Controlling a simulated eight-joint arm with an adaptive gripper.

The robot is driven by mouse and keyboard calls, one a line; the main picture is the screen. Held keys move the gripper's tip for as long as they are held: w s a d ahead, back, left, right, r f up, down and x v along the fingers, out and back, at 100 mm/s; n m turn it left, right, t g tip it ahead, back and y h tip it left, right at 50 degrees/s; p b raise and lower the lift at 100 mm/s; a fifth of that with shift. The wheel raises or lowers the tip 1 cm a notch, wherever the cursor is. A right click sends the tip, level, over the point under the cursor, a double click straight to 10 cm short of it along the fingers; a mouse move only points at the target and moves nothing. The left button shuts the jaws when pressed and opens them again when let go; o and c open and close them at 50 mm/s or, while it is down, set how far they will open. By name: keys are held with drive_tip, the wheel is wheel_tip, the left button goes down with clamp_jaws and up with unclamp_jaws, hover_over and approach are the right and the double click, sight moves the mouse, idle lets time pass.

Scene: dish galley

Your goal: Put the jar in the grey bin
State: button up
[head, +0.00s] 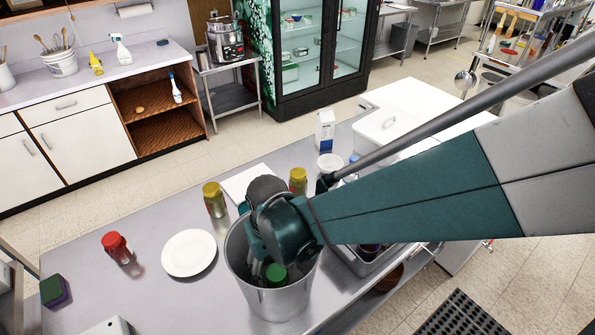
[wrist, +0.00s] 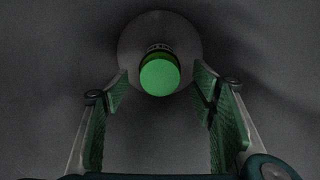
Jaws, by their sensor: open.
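The grey bin (head: 282,303) is a metal bucket at the front of the counter. A jar with a green lid (head: 276,274) is inside it. In the wrist view the green lid (wrist: 160,77) faces the camera, with a little of the jar's body showing behind it and dark grey bin walls around. My gripper (head: 262,268) reaches down into the bin's mouth and partly hides the inside. In the wrist view its two fingers (wrist: 160,95) are spread, with the lid seen between and beyond their tips. No contact with the jar shows.
A white plate (head: 189,253), a red-lidded jar (head: 117,248) and a yellow-lidded jar (head: 214,199) stand left of and behind the bin. Another yellow-lidded jar (head: 298,181) is behind my wrist. A sink (head: 372,262) lies right of the bin, partly under my arm.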

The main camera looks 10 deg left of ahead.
drive_tip(key=shift+r, duration=1.65)
